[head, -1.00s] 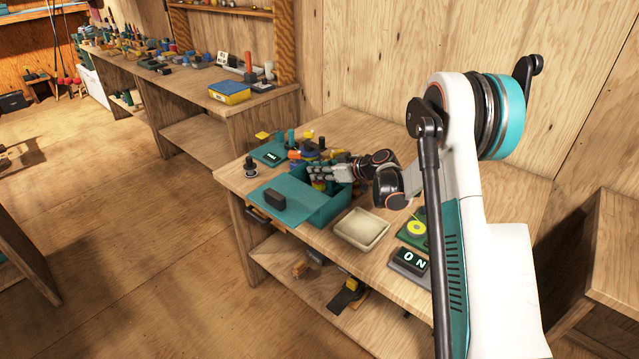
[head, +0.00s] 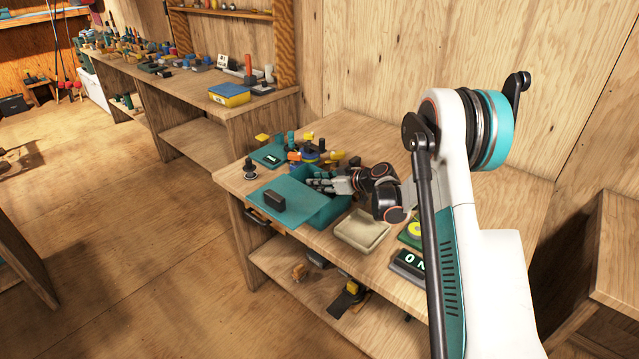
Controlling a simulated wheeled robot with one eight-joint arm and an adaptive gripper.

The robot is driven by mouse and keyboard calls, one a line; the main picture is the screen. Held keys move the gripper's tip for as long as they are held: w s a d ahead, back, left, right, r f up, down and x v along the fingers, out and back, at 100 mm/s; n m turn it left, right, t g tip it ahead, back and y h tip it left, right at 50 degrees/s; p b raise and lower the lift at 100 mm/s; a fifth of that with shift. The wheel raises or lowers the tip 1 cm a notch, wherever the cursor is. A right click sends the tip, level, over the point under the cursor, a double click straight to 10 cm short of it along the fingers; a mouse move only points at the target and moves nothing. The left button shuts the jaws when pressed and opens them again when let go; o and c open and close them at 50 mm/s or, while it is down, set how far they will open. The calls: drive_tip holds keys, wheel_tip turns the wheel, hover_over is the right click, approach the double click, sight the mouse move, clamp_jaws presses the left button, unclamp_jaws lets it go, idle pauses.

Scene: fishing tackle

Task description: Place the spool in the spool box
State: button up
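A teal box (head: 326,214) stands open on the workbench, with its flat teal lid or panel (head: 290,211) at its left. I take it for the spool box, though no label is readable. My gripper (head: 316,184) reaches into the box from the right, its fingers low inside, near the back wall. The fingers are small in view, so I cannot tell whether they are open or shut. No spool shows clearly at the fingers; the box walls and hand hide what lies there. A yellow-green round disc, spool-like, (head: 415,230) sits on a green base at the right.
A black block (head: 274,200) sits on the teal panel. A beige tray (head: 361,232) is right of the box. A black knob-like object (head: 249,168) stands at the left edge. Colourful tackle (head: 313,150) crowds behind the box. A black display (head: 408,262) is at the front right.

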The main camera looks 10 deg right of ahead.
drive_tip(key=shift+r, duration=0.1)
drive_tip(key=shift+s+d+r, duration=0.1)
drive_tip(key=shift+d+r, duration=0.05)
drive_tip(key=shift+r, duration=0.05)
drive_tip(key=p+v, duration=0.3)
drive_tip(key=v, duration=0.8)
drive_tip(key=shift+s, duration=0.25)
drive_tip(key=shift+d+r, duration=0.1)
drive_tip(key=shift+d, duration=0.05)
drive_tip(key=shift+c, duration=0.3)
